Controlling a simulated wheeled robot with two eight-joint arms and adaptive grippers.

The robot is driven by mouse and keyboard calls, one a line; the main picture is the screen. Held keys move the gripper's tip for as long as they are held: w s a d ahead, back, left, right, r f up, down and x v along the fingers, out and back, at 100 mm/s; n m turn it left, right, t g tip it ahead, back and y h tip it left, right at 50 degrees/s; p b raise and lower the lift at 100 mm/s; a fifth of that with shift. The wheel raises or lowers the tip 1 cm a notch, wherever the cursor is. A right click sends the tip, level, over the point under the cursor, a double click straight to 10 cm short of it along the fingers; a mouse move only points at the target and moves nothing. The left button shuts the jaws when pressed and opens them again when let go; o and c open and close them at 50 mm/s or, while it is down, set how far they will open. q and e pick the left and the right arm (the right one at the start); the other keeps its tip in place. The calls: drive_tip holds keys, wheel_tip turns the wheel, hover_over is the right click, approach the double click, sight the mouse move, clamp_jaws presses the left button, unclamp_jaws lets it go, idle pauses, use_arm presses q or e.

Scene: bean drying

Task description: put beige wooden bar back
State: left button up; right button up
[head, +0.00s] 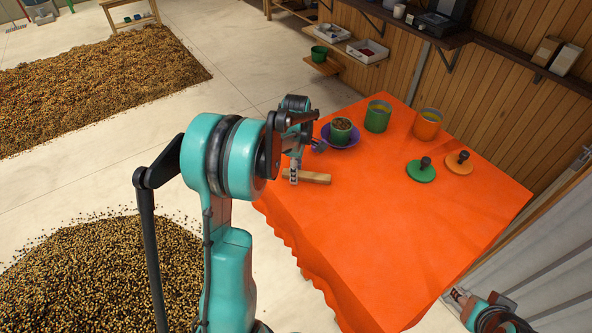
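The beige wooden bar (316,178) lies on the orange-covered table (390,235), near its left edge. My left gripper (294,178) points down at the left end of the bar. A fingertip covers part of the bar there. The far finger is hidden, so I cannot tell whether the gripper is closed on the bar or only beside it. My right gripper (458,295) is low at the bottom right, beside the table and away from the bar; its opening is too small to make out.
A green cup of beans (341,131) stands on a purple saucer (353,142) behind the bar. A green pot (377,116) and an orange pot (427,124) stand farther back. Green (420,174) and orange (459,166) lids lie to the right. The table's front is clear.

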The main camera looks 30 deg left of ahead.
use_arm(q)
drive_tip(key=shift+r, duration=0.2)
wheel_tip(320, 180, up, 12)
drive_tip(key=f+p, duration=0.1)
drive_tip(key=p, duration=0.1)
drive_tip(key=s+d+r+m+t, duration=0.2)
drive_tip(key=s+d+r+m, duration=0.2)
drive_tip(key=d+m, duration=0.2)
drive_tip(key=s+d+f+m+t, duration=0.3)
drive_tip(key=s+d+m+t, duration=0.2)
drive_tip(key=s+d+m, duration=0.7)
drive_tip(key=s+m, duration=0.1)
drive_tip(key=m, duration=0.3)
drive_tip(key=shift+s+d+m, duration=0.3)
drive_tip(key=shift+s, duration=0.05)
drive_tip(key=shift+f, duration=0.1)
